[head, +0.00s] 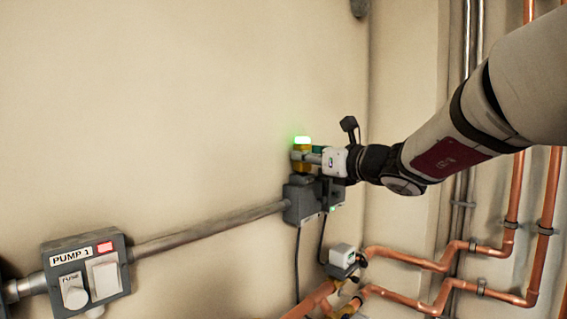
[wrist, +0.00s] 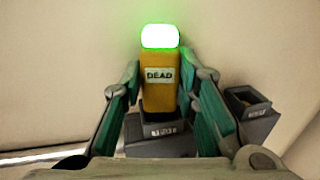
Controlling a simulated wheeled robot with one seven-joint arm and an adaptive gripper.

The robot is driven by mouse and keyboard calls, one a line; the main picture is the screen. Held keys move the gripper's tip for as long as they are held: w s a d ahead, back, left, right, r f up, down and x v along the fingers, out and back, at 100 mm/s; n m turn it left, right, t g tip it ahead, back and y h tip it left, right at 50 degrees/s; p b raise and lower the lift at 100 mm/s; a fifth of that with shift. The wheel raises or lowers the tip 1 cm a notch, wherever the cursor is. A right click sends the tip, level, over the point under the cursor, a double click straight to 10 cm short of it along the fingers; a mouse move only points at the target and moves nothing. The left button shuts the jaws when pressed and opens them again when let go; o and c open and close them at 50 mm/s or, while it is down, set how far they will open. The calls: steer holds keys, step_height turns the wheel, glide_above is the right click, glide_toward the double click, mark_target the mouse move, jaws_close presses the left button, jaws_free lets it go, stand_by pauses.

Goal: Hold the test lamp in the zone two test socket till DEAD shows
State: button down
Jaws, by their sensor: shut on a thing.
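The test lamp (wrist: 160,98) is a yellow block with a glowing green top. Its label reads DEAD in the wrist view. My gripper (wrist: 161,82) is shut on it, with one teal-padded finger on each side. The lamp stands upright, its lower end at the dark socket (wrist: 160,125) on a grey box; how deep it sits is hard to tell. In the head view the lamp (head: 301,156) glows green above the grey wall box (head: 298,203), and my gripper (head: 309,157) reaches it from the right. The socket's label is too blurred to read.
A second dark socket or holder (wrist: 247,101) is to the right in the wrist view. A PUMP 1 switch box (head: 88,272) with a red light is at lower left, joined by grey conduit (head: 210,230). Copper pipes (head: 420,262) run at right. The wall above is clear.

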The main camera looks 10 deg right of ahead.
steer(key=shift+r, duration=0.15)
steer(key=shift+r+p, duration=1.35)
steer(key=shift+r, duration=0.75)
